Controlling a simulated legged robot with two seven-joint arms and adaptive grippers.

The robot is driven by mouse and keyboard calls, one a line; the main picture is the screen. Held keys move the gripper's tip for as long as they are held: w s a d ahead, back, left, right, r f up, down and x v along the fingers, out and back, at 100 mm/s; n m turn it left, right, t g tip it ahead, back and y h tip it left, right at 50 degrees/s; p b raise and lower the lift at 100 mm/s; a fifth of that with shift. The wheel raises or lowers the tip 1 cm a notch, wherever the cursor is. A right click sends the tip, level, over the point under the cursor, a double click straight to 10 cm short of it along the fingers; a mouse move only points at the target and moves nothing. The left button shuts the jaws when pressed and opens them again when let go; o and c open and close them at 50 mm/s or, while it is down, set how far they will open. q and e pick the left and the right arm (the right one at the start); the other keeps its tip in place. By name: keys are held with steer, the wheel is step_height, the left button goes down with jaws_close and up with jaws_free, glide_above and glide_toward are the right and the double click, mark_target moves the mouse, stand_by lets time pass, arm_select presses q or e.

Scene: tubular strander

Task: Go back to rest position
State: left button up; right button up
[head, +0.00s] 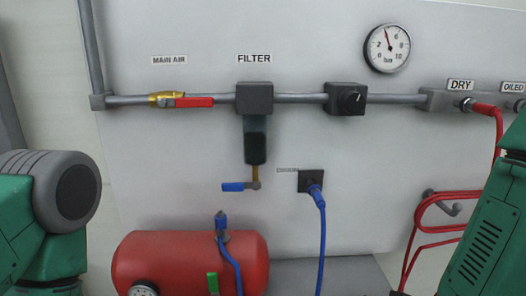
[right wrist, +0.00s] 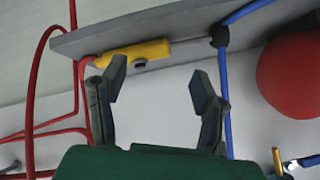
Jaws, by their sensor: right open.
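My right gripper (right wrist: 159,88) shows in the right wrist view with its two dark fingers spread apart and nothing between them. A pale wall surface lies behind the gap. In the head view only green and dark links of my arms show at the left and right edges. Neither gripper shows in the head view, and my left gripper is in no view.
A wall panel carries a pipe with a red-handled valve (head: 187,102), a filter (head: 255,135) and a gauge (head: 387,48). Below are a red tank (head: 190,258) and blue hose (head: 322,240). A yellow object (right wrist: 133,54) lies along a grey shelf (right wrist: 185,29) beyond the fingers.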

steer(key=s+d+f+n+g+b, duration=0.1)
steer(key=s+d+f+g, duration=0.3)
steer(key=s+f, duration=0.7)
steer(key=s+d+f+n+g+h+b, duration=0.1)
steer(key=s+d+f+n+g, duration=0.2)
steer(key=s+f, duration=0.7)
steer(key=shift+s+d+f+n+g, duration=0.45)
steer(key=shift+s+g, duration=0.45)
steer(key=shift+s, duration=0.25)
